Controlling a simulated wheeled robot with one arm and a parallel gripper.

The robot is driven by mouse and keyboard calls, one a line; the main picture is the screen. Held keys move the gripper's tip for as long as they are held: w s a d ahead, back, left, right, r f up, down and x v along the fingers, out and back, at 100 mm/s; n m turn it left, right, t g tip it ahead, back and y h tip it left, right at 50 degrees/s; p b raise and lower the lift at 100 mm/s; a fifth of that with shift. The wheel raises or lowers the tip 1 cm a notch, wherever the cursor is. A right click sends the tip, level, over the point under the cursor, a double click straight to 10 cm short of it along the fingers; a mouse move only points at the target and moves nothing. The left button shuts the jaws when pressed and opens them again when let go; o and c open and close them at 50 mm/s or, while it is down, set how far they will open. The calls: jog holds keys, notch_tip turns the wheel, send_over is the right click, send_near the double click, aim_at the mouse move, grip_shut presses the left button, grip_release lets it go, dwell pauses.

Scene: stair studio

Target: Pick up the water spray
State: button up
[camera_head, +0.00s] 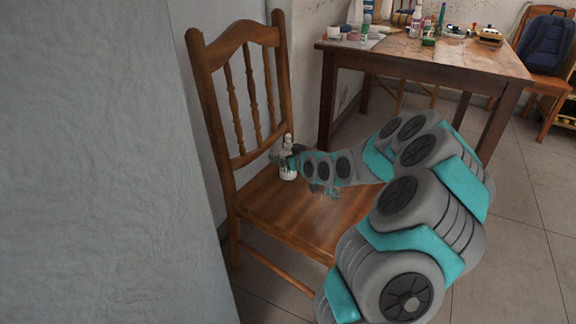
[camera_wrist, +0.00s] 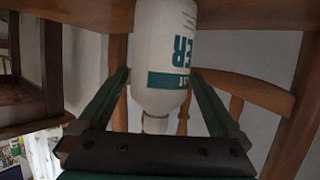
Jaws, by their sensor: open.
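The water spray (camera_head: 288,173), a white bottle with a teal label band, stands upright on the seat of a wooden chair (camera_head: 310,215), near the backrest. In the wrist view the bottle (camera_wrist: 165,50) appears upside down and large, between the two fingers. My gripper (camera_head: 290,158) is at the bottle's upper part and partly hides it in the head view. In the wrist view my gripper (camera_wrist: 160,76) is open, with a finger on each side of the bottle and gaps beside it. Part of the bottle's top is hidden near the gripper's crossbar.
A grey wall (camera_head: 95,160) stands close on the left. The chair's slatted backrest (camera_head: 245,85) rises behind the bottle. A wooden table (camera_head: 450,62) with several bottles and small items is at the back right. Another chair with a dark blue backpack (camera_head: 546,43) stands beyond it. Tiled floor is clear at right.

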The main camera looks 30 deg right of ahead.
jog(key=shift+x, duration=0.9)
grip_shut()
